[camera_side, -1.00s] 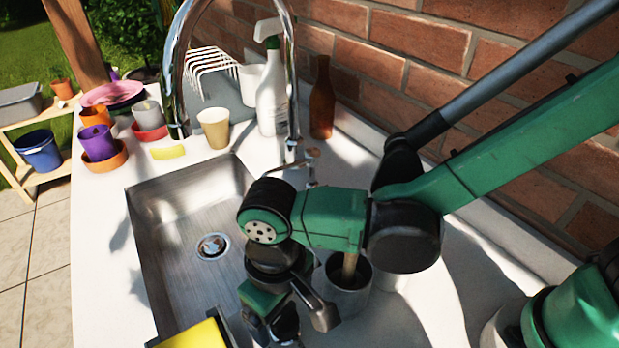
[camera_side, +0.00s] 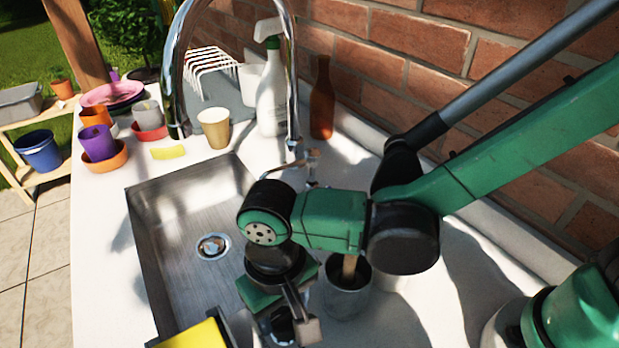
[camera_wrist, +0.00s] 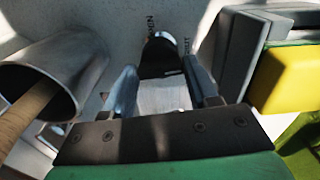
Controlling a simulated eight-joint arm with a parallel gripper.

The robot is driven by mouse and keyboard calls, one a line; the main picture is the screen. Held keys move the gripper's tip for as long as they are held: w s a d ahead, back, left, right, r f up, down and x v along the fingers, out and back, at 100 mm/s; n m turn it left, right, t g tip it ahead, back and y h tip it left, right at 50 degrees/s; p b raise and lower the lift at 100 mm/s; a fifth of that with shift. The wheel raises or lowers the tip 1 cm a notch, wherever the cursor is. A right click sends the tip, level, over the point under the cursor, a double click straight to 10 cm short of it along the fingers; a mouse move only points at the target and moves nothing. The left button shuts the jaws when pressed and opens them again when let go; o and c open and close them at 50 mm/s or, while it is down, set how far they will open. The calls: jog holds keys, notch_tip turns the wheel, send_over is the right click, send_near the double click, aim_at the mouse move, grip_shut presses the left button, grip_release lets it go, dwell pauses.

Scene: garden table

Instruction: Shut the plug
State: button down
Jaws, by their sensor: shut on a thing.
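The sink's drain plug (camera_side: 213,246) sits in a round metal ring on the basin floor; I cannot tell whether it is raised or seated. A dark knob with a shiny rim (camera_wrist: 161,52) stands on the counter in the wrist view. Lettering that seems to read OPEN and SHUT is printed beside it. My gripper (camera_wrist: 161,74) is shut on this knob, one finger on each side. In the side view my gripper (camera_side: 287,322) is low at the sink's near right edge, where my wrist partly hides the knob.
A grey cup with a wooden handle in it (camera_side: 346,301) stands close right of my gripper. A yellow sponge in a grey holder (camera_side: 195,338) is close on the left. The steel sink (camera_side: 165,262) is empty; its tall faucet (camera_side: 293,85) rises behind.

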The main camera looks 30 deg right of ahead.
aim_at(283, 313)
jog(key=shift+c, duration=1.2)
grip_release()
jog(key=shift+r, duration=2.8)
